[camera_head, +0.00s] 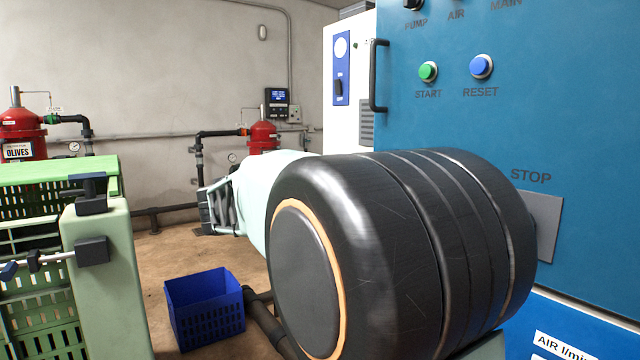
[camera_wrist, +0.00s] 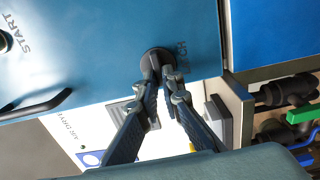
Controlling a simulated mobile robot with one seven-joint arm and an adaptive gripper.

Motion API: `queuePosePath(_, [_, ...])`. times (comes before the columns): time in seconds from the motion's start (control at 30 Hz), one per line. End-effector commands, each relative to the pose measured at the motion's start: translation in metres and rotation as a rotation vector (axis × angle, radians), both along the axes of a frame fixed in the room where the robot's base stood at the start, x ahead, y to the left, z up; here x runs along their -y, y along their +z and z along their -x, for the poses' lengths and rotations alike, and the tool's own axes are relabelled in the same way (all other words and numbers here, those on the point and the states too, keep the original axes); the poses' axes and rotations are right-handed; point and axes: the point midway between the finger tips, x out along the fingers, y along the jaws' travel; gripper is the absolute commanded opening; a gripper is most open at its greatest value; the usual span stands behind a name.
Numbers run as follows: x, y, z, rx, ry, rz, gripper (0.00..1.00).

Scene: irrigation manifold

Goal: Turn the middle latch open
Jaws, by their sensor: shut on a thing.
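A small dark latch on a round dark base (camera_wrist: 153,61) is on the blue cabinet front, at the upper middle of the wrist view. My gripper (camera_wrist: 162,75) reaches up to it, and its two fingers are closed on its raised grip. In the head view my own arm covers this part of the cabinet, so neither latch nor fingertips show there. Neighbouring latches are not visible around it.
The blue cabinet (camera_head: 590,110) carries a green START button (camera_head: 428,72), a blue RESET button (camera_head: 481,67) and a black handle (camera_head: 378,77). A white cabinet (camera_head: 345,40) stands behind. Pipes with a green-handled valve (camera_wrist: 302,114) are at the right of the wrist view. A blue crate (camera_head: 205,305) is on the floor.

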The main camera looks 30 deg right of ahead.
Motion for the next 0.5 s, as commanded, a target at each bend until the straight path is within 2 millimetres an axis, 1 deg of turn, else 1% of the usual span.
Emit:
queuePosePath(0.17, [0.0001, -0.0005, 0.0002, -0.002, -0.001, 0.000, 0.00])
queuePosePath(0.2, [0.0001, -0.0005, 0.0002, -0.002, -0.001, 0.000, 0.07])
queuePosePath(0.33, [0.0001, -0.0005, 0.0002, -0.001, -0.001, -0.001, 0.22])
queuePosePath(0.37, [0.0001, -0.0004, 0.0001, -0.001, -0.001, -0.001, 0.24])
queuePosePath(0.5, [0.0001, -0.0003, 0.0001, -0.001, 0.000, 0.000, 0.24])
